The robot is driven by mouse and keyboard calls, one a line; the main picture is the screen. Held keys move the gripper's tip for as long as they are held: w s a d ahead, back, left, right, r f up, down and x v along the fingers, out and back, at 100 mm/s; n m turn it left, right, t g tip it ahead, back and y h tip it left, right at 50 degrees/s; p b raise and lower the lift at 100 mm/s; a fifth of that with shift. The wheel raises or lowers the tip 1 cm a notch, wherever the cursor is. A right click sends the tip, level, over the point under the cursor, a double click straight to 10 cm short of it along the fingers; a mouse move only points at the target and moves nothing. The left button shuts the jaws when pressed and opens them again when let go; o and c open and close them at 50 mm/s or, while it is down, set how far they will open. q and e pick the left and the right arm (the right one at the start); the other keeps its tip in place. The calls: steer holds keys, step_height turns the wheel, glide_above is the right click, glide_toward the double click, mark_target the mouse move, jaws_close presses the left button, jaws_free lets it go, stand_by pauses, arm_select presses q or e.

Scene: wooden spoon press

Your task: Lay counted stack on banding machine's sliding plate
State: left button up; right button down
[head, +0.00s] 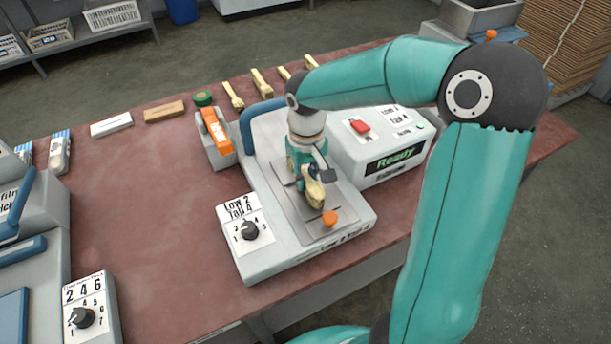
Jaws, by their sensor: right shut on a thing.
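The banding machine (285,250) stands in the middle of the table, with a grey metal sliding plate (345,225) on its top and an orange knob (329,218) at the plate's front. My right gripper (314,180) points down over the plate and is shut on a small pale wooden spoon stack (315,194). The stack is low over the plate or on it; I cannot tell whether it touches. The gripper hides part of it. My left gripper is out of view.
Several pale spoon bundles (263,82) lie at the table's back edge. An orange tape dispenser (216,132) and a control box reading "Ready" (393,160) flank the machine's rear. Another machine (30,240) stands at left. The red tabletop (150,190) between the machines is clear.

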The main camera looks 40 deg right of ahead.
mark_target(306, 175)
steer(key=c, duration=1.1)
jaws_free()
step_height(306, 175, up, 12)
steer(key=shift+p, duration=0.4)
